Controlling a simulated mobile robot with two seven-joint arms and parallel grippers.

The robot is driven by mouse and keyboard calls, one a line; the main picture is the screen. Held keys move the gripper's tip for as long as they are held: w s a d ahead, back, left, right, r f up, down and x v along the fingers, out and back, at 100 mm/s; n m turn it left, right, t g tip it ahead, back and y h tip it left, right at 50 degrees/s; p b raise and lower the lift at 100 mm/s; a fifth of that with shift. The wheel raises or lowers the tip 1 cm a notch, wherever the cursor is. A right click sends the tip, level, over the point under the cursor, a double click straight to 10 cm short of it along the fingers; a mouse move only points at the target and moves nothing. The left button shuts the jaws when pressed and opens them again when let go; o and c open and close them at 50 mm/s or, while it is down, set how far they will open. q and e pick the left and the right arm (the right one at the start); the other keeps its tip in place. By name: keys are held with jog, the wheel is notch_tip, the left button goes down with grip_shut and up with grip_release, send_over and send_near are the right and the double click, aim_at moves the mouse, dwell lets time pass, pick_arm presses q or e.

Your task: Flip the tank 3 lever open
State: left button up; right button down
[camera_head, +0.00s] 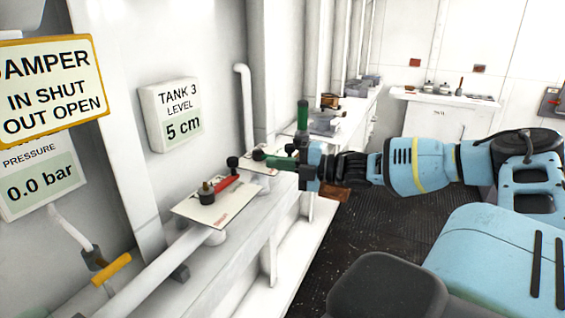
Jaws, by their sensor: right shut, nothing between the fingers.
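A wall panel (173,115) reads "TANK 3 LEVEL 5 cm". Below and right of it, a red lever (226,184) with a dark knob sits on a pale plate (208,207) on the ledge. A second plate (262,163) stands farther along, with a black knob (232,161) at its near side. My right gripper (297,164) is shut and empty, reaching left over the ledge by this second plate. Green pieces show at the gripper; whether they are lever handles or touch it I cannot tell. No readable label ties a lever to tank 3. My left gripper is out of view.
A yellow-handled valve (112,269) is at lower left, below a pressure panel (40,180) reading 0.0 bar and a damper sign (52,88). A white pipe (245,105) rises by the wall. A white cabinet (447,120) stands behind. Dark floor (350,245) lies open right of the ledge.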

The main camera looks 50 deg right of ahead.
jog(key=shift+s+d, duration=0.25)
jog(key=shift+r, duration=0.1)
dwell(0.4)
